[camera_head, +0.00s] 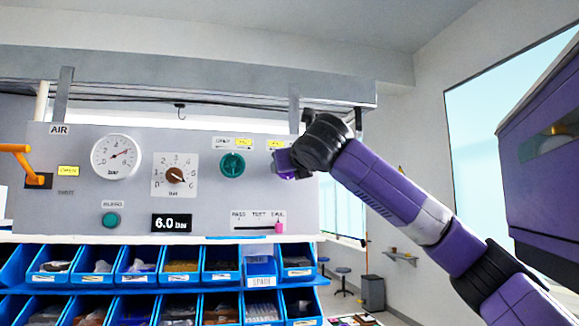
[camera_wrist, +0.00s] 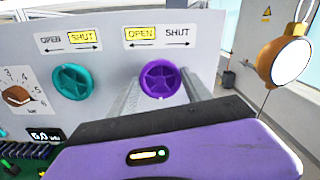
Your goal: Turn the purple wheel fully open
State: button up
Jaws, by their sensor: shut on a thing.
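The purple wheel (camera_wrist: 160,78) is a round spoked handle on the grey panel, seen clearly in the wrist view. Above it is a label (camera_wrist: 158,36) with OPEN on yellow at the left, SHUT on white at the right, and a double arrow below. My gripper (camera_wrist: 163,88) has its two grey ridged fingers on either side of the wheel and is shut on it. In the head view my gripper (camera_head: 284,163) is at the panel's right part and hides most of the wheel. The wheel's exact turn angle cannot be told.
A teal wheel (camera_wrist: 73,80) is just left, its label showing SHUT on yellow. Gauge (camera_head: 116,157), brown knob (camera_head: 176,175), orange lever (camera_head: 18,150) and pink slider (camera_head: 278,227) share the panel. Blue bins (camera_head: 183,266) stand below.

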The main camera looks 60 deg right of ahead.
jog(key=shift+f, duration=0.25)
jog(key=o, duration=1.4)
jog(key=shift+c, duration=0.2)
jog(key=shift+r, duration=0.15)
jog(key=b+v, duration=0.3)
jog(key=v, duration=0.4)
jog(key=shift+s+a, duration=0.25)
jog(key=shift+a, duration=0.05)
